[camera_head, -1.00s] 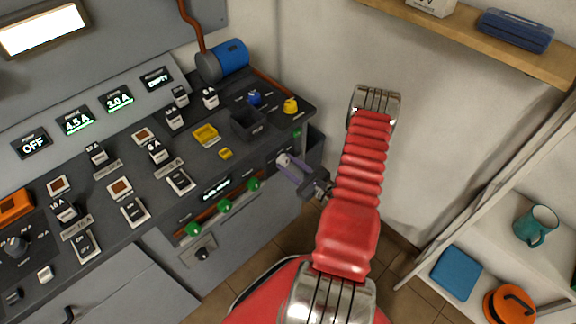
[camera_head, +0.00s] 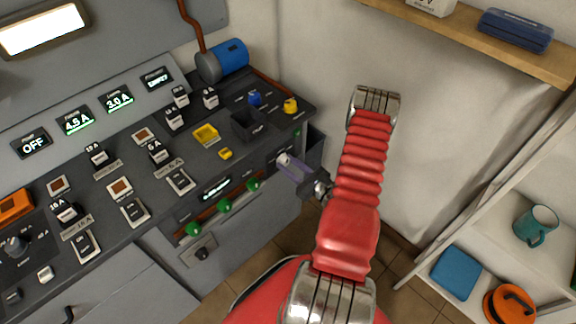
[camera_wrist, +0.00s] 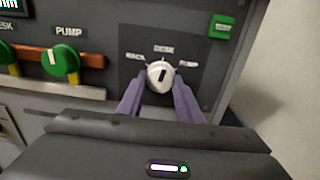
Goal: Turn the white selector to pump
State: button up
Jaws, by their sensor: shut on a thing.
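The white selector (camera_wrist: 160,77) is a round knob on the dark front panel, with the labels RACK, DESK and PUMP around its top from left to right. Its black mark points up towards DESK, leaning slightly right. My gripper (camera_wrist: 160,98) has its two purple fingers on both sides of the knob, shut on it. In the head view my gripper (camera_head: 292,170) reaches the panel's right end from the right, and the selector's white (camera_head: 283,159) shows just beyond the fingertips.
Left of the selector is a row of green knobs (camera_head: 225,206), one labelled PUMP (camera_wrist: 61,60) in the wrist view. A green button (camera_wrist: 221,27) is at the upper right. A dark open bin (camera_head: 316,155) hangs beside the console's right end. Wall and floor lie to the right.

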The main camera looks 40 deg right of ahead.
jog(key=m, duration=0.5)
jog(key=shift+a+m, duration=0.1)
jog(key=shift+m, duration=2.4)
jog(key=o, duration=1)
jog(key=shift+o, duration=0.2)
jog(key=shift+s, duration=0.1)
jog(key=s, duration=1.3)
jog(key=shift+s+d+f, duration=0.2)
jog(key=shift+s+d, duration=0.1)
